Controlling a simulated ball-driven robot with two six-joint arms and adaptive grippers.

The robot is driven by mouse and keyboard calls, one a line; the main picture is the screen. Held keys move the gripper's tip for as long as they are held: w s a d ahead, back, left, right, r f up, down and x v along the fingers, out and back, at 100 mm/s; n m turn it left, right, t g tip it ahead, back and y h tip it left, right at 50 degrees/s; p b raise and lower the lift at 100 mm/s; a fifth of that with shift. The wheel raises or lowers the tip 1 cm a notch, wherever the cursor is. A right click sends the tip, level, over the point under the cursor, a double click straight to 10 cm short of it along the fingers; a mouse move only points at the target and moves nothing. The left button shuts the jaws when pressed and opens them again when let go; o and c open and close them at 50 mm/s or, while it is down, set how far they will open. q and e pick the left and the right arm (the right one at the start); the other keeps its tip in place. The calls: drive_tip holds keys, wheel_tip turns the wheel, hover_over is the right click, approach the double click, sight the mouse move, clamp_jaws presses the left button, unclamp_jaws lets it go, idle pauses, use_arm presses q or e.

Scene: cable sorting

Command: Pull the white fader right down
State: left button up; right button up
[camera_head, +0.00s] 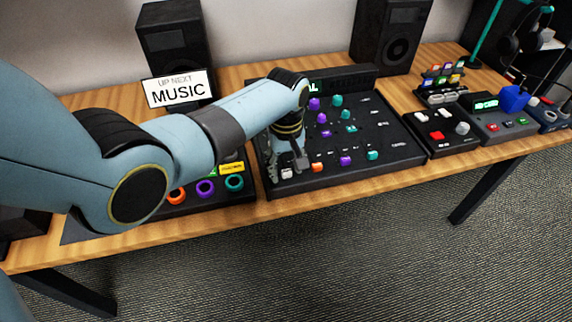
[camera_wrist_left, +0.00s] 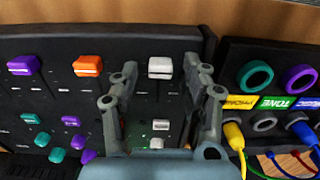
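The white fader (camera_head: 286,173) is a white cap at the front left of the black mixer panel (camera_head: 400,150). It also shows in the left wrist view (camera_wrist_left: 160,67), roughly level with the orange fader (camera_wrist_left: 88,65) and the purple fader (camera_wrist_left: 23,65), near the panel's front edge. My left gripper (camera_head: 286,160) reaches down over this corner. In the left wrist view its fingers (camera_wrist_left: 160,72) are spread, with the white fader between their tips and a gap on each side. I cannot tell whether the tips reach down to its level. My right gripper is not in view.
A teal fader (camera_head: 372,155) stands farther right in the row. A panel with coloured rings (camera_head: 205,188) and plugged cables (camera_wrist_left: 233,135) lies beside the mixer. A sign reading MUSIC (camera_head: 180,89) and speakers stand behind. Another button box (camera_head: 440,132) is to the right.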

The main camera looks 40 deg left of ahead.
use_arm(q)
drive_tip(key=shift+r, duration=0.15)
wheel_tip(320, 180, up, 12)
idle(0.5)
idle(0.3)
